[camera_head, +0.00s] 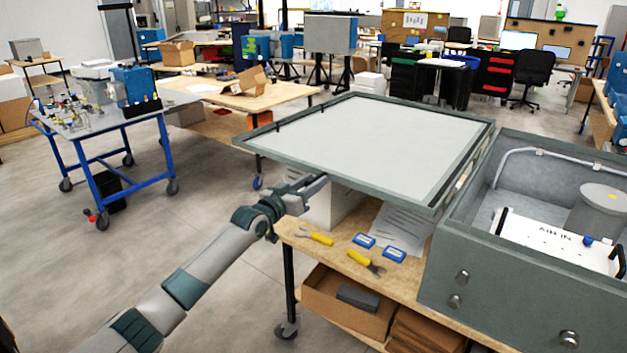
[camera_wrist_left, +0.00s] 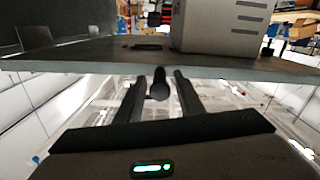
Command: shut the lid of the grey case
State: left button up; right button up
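The grey case (camera_head: 440,272) stands at the right with its inside showing. Its lid (camera_head: 370,143) is open, swung out to the left and lying nearly flat, pale inner face up with a dark green-grey rim. My left gripper (camera_head: 318,184) is at the lid's near edge, fingertips close to the rim. In the left wrist view, the two fingers (camera_wrist_left: 160,95) are apart, with a dark round peg (camera_wrist_left: 159,84) between them and gaps on both sides. The lid's edge (camera_wrist_left: 230,70) runs across just beyond. Contact cannot be told. My right gripper is not in view.
A wooden workbench (camera_head: 330,255) under the lid holds yellow-handled tools (camera_head: 315,236), small blue boxes (camera_head: 394,254) and papers. Inside the case are a white panel (camera_head: 550,240) and a grey cylinder (camera_head: 598,208). A blue-legged cart (camera_head: 110,125) stands left; the floor between is clear.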

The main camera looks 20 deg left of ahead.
pick_arm(q)
jog(key=shift+w+d, duration=0.15)
jog(key=shift+w, duration=0.15)
grip_shut()
jog(key=shift+r, duration=0.1)
